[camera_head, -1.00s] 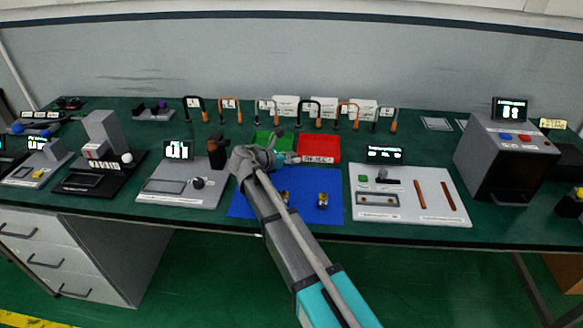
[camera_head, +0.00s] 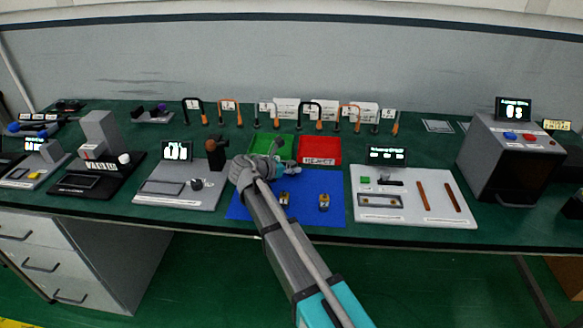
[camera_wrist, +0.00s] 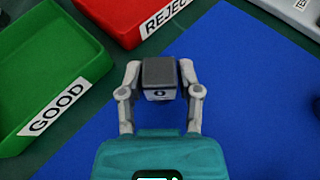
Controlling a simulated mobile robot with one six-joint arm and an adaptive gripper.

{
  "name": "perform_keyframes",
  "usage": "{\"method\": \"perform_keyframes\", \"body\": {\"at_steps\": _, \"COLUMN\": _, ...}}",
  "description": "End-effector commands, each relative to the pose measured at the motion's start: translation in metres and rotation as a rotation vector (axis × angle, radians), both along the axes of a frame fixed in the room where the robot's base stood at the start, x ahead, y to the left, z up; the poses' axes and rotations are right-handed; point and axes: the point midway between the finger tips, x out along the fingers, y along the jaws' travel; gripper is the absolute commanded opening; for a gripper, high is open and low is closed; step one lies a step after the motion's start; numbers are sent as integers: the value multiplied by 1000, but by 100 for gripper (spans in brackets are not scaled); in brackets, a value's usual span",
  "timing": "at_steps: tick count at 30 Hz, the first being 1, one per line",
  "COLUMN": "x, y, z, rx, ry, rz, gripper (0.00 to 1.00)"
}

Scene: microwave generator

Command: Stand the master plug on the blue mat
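The blue mat (camera_head: 312,185) lies on the table's front middle, and it fills much of the wrist view (camera_wrist: 250,90). My gripper (camera_wrist: 160,78) has its fingers closed against both sides of a dark grey block with a small mark on its front face, seemingly the master plug (camera_wrist: 159,72). In the wrist view the block appears over the mat beside the trays. I cannot tell whether its underside touches the mat. In the head view my wrist largely hides the gripper and the block. Two small dark-and-brass pieces, one left (camera_head: 284,199) and one right (camera_head: 323,202), stand on the mat.
A green GOOD tray (camera_wrist: 45,70) and a red REJECT tray (camera_head: 320,148) stand behind the mat. A grey station (camera_head: 165,190) is left of it, a white panel (camera_head: 405,205) right. Several hooked leads line the back.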

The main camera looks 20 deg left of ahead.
Motion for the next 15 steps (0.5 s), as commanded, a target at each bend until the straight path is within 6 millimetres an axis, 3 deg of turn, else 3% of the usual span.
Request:
{"method": "perform_keyframes", "body": {"at_steps": 3, "x": 0, "y": 0, "z": 0, "rx": 0, "ry": 0, "rz": 0, "gripper": 70}}
{"method": "perform_keyframes", "body": {"at_steps": 15, "x": 0, "y": 0, "z": 1, "rx": 0, "ry": 0, "rz": 0, "gripper": 70}}
